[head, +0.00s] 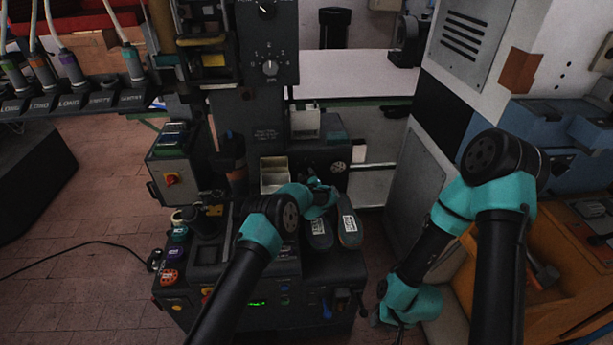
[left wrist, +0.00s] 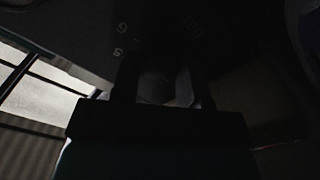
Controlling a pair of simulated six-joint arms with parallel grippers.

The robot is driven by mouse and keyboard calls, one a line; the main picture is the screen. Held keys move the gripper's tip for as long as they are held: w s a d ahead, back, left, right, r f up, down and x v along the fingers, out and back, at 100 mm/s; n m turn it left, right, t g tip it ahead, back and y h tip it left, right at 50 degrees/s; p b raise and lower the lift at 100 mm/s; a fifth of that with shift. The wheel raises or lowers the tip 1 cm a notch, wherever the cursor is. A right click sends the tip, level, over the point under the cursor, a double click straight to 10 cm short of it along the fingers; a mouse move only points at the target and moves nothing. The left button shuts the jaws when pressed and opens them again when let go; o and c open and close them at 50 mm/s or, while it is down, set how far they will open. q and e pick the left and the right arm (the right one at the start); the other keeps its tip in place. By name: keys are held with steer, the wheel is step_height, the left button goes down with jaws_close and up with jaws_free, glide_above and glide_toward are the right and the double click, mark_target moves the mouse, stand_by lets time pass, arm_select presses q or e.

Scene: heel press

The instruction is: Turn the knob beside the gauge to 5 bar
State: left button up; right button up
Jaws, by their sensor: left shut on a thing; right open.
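The small round pale-faced gauge (head: 338,167) sits on the dark front of the press in the head view; its reading is too small to tell. My left gripper (head: 314,184) is just to its left and below. In the left wrist view, my left gripper (left wrist: 157,88) is shut on the knob (left wrist: 155,87), which is dim between the fingers. Printed figures 5 and 6 and a "bar" mark show upside down on the dark panel around it. The knob's pointer cannot be made out. My right gripper (head: 382,318) is low at the right, open, away from the press.
Two dark shoe-like parts (head: 318,232) stand below my left gripper. Other dials (head: 270,67) are on the column above. A control box (head: 172,178) stands further left, and an orange cabinet (head: 550,305) at right.

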arm_select(q)
steer(key=o, duration=0.9)
steer(key=shift+s, duration=0.1)
steer(key=shift+s+d, duration=0.2)
steer(key=shift+s, duration=1.65)
steer(key=shift+s+d, duration=0.15)
steer(key=shift+s, duration=1.65)
